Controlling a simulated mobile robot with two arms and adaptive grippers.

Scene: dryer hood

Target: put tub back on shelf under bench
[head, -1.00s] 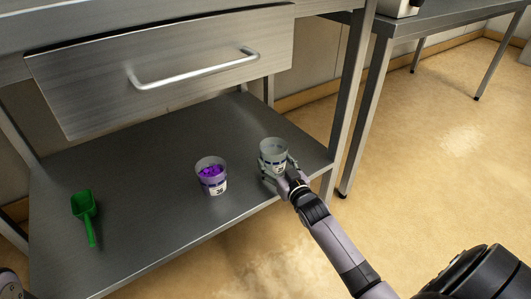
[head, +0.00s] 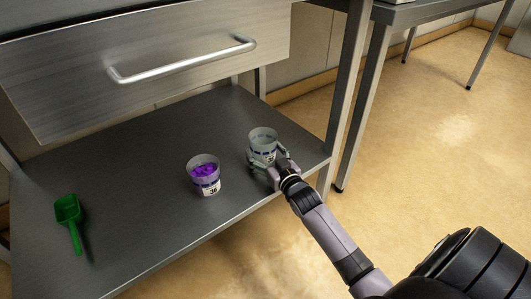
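A clear, greyish tub (head: 262,141) with a dark band and a label is over the right front part of the steel shelf (head: 130,150) under the bench. My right gripper (head: 266,160) has its fingers around the tub's lower sides and looks shut on it. The tub is upright. Whether its base touches the shelf is hidden by the gripper. A second tub (head: 205,181), with purple contents and a label reading 36, stands on the shelf to the left, apart from the gripper. My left gripper is out of view.
A green scoop (head: 69,212) lies on the shelf at the left. The closed drawer (head: 150,70) with its bar handle hangs above the shelf. A bench leg (head: 345,100) rises just right of my gripper. Shelf space behind the tubs is clear.

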